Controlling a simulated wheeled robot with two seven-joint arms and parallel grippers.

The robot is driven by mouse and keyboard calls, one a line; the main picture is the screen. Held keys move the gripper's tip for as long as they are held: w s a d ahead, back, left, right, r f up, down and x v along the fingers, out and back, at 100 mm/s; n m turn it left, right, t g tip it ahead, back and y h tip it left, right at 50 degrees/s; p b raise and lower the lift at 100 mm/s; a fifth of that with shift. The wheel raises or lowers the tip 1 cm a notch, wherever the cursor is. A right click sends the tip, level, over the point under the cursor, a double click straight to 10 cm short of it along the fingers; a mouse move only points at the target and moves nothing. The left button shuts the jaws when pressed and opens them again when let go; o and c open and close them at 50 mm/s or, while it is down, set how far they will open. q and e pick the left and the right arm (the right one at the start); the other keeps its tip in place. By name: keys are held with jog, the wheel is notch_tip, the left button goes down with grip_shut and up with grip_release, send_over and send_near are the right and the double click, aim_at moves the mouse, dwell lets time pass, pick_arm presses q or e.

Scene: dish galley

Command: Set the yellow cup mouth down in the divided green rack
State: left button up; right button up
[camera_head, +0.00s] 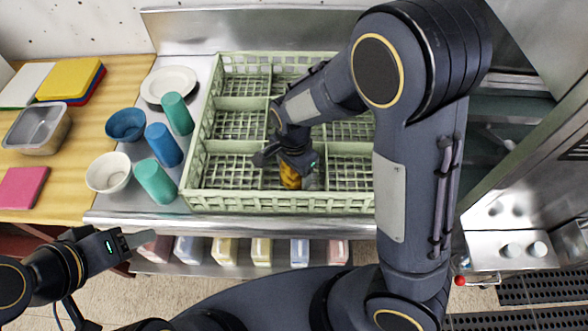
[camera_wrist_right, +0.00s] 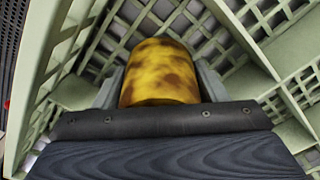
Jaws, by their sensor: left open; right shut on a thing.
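The divided green rack (camera_head: 199,160) stands on the steel counter, split into several compartments with grid floors. The yellow cup (camera_head: 290,176), mottled with brown, is in the front middle compartment. My right gripper (camera_head: 296,170) reaches down into that compartment and is shut on the cup. In the right wrist view the cup (camera_wrist_right: 162,72) sits between the two fingers, with the rack's walls (camera_wrist_right: 60,65) around it. Its mouth is hidden, and I cannot tell whether it touches the rack floor. My left gripper (camera_head: 142,239) is open and empty in front of the counter, away from the rack.
Left of the rack are teal cups (camera_head: 155,181), a blue cup (camera_head: 164,145), a blue bowl (camera_head: 126,124), a white bowl (camera_head: 108,173) and a white plate (camera_head: 169,84). A grey tub (camera_head: 38,128) and boards (camera_head: 70,78) lie on the wooden table. Bins line the shelf below.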

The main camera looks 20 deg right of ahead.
jog(key=shift+f, duration=0.25)
jog(key=shift+f, duration=0.15)
jog(key=o, duration=1)
notch_tip(320, 180, up, 12)
jog(key=shift+r, duration=0.25)
jog(key=shift+s+d+r+n+t+y, duration=0.85)
jog(key=shift+s+d+n, duration=0.8)
jog(key=shift+s, duration=1.05)
jog(key=shift+s+d+r+n+t+y, duration=0.5)
jog(key=shift+s+d+n+t, duration=0.75)
jog(key=shift+s+n, duration=1.1)
jog(key=shift+s+d+r+n+t+y, duration=0.7)
jog(key=shift+s+d+n, duration=0.8)
jog(key=shift+s, duration=1.6)
